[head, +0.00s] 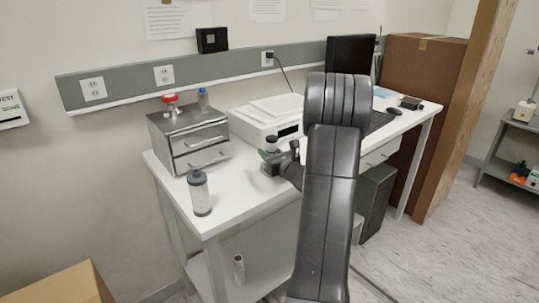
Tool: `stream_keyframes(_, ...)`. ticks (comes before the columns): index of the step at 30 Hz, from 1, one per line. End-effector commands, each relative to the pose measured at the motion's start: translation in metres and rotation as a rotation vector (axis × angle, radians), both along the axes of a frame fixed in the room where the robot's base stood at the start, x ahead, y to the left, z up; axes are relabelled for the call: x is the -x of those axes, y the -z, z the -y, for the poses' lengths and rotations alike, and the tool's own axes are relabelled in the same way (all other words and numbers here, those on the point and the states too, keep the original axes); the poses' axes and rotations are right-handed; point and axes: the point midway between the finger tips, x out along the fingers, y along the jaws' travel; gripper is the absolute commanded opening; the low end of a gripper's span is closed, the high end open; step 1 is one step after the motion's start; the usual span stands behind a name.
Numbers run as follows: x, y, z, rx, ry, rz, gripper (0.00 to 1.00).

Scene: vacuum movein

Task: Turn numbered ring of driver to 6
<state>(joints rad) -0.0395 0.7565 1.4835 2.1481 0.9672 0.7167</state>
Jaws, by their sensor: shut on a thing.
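A small dark grey and green object, apparently the driver (271,146), stands out at the tip of my arm above or on the white desk. Its dark round part points up and a bit of green shows at its left. My gripper (274,163) is at this object and shut on it. The jaws are small and partly merge with it, so the exact grip is unclear. The numbered ring and its numbers cannot be made out. My large dark arm stands in front and hides part of the desk to the right.
On the white desk (232,209) are a metal drawer box (190,140), a grey bottle (199,192) and a white printer (268,120). A keyboard, a mouse (394,111) and a monitor (349,55) are at the right. A tall brown box stands beyond.

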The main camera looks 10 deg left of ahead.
Motion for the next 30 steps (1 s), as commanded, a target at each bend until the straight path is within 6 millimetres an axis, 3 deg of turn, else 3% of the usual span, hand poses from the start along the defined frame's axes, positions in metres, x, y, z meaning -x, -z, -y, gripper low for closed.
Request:
stream_keyframes(9,0.000,0.000,0.000,0.000,-0.008,-0.001,0.11)
stream_keyframes(10,0.000,0.000,0.000,0.000,-0.007,-0.001,0.39)
stream_keyframes(12,0.000,0.000,0.000,0.000,-0.007,-0.001,0.53)
stream_keyframes(13,0.000,0.000,0.000,0.000,-0.007,-0.001,0.55)
stream_keyframes(23,0.002,0.000,0.003,0.000,-0.006,0.000,0.55)
stream_keyframes(30,0.029,0.001,0.032,0.000,-0.003,0.000,0.55)
